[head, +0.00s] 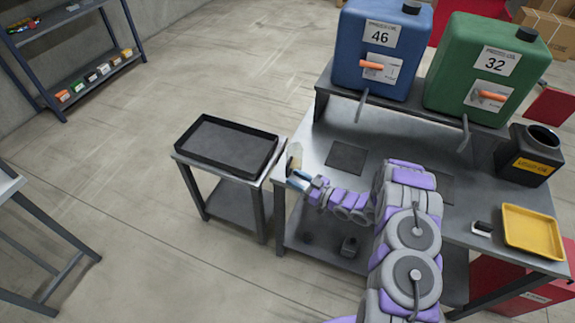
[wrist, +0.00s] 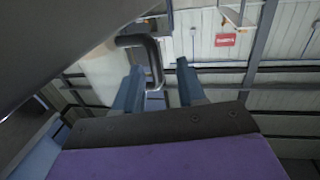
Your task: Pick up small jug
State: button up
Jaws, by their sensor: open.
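The small jug (head: 296,154) stands at the left end of the grey workbench (head: 333,126) in the head view, pale and partly hidden by my gripper. In the wrist view the jug (wrist: 108,78) is a pale cylinder with a dark curved handle (wrist: 152,52). My gripper (head: 292,178) is close to the jug on its near side. In the wrist view my gripper (wrist: 157,80) has its blue fingers apart, and the handle shows between them. I cannot tell whether a finger touches it.
A low side table with a black tray (head: 222,146) stands left of the bench. Blue (head: 379,48) and green (head: 484,68) drums sit on a raised shelf behind. A black container (head: 529,155) and a yellow tray (head: 532,231) are at the right. Open floor lies left.

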aim_at(288, 176)
jog(key=shift+w+d+r, duration=0.1)
jog(key=shift+w+d, duration=0.1)
jog(key=shift+d, duration=0.25)
jog(key=shift+w+d+r, duration=0.1)
jog(key=shift+w+d, duration=0.05)
jog(key=shift+d, duration=0.25)
jog(key=x, duration=0.2)
jog(key=s+x, duration=0.1)
jog(key=x, duration=0.2)
jog(key=b+x, duration=0.1)
jog(key=x, duration=0.1)
jog(key=shift+a+f, duration=0.2)
jog(key=shift+a, duration=0.35)
jog(key=d, duration=0.2)
jog(key=shift+d+r, duration=0.2)
jog(key=shift+d, duration=0.1)
jog(key=shift+c, duration=1)
jog(key=shift+d, duration=0.35)
jog(key=shift+c, duration=1.6)
jog(key=shift+a, duration=0.25)
jog(key=shift+c, duration=0.6)
jog(key=shift+s+a+f, duration=0.15)
jog(key=shift+a, duration=0.95)
grip_shut()
jog(key=shift+d, duration=1.1)
jog(key=shift+a, duration=0.8)
jog(key=shift+d, duration=0.45)
